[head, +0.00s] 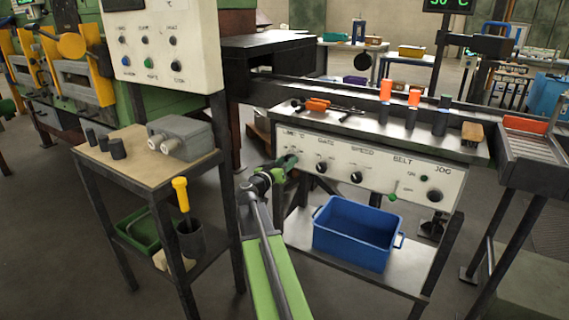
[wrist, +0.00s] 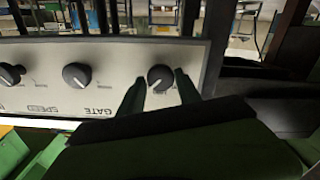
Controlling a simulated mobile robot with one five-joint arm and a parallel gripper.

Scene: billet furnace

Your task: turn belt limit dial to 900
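The white control panel (head: 400,177) has a row of black dials below printed labels. The leftmost dial, under a partly readable label that seems to say LIMIT, is mostly hidden by my gripper (head: 288,162) in the head view. In the wrist view, where the panel appears upside down, this dial (wrist: 160,78) is black with a pale pointer line. My gripper's green fingers (wrist: 160,90) are open, one on each side of the dial. I cannot tell whether they touch it. The scale numbers are too small to read.
The GATE dial (head: 321,168) and SPEED dial (head: 357,177) sit to the right on the same panel. A blue crate (head: 352,234) stands below the panel. A side table (head: 130,165) stands left.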

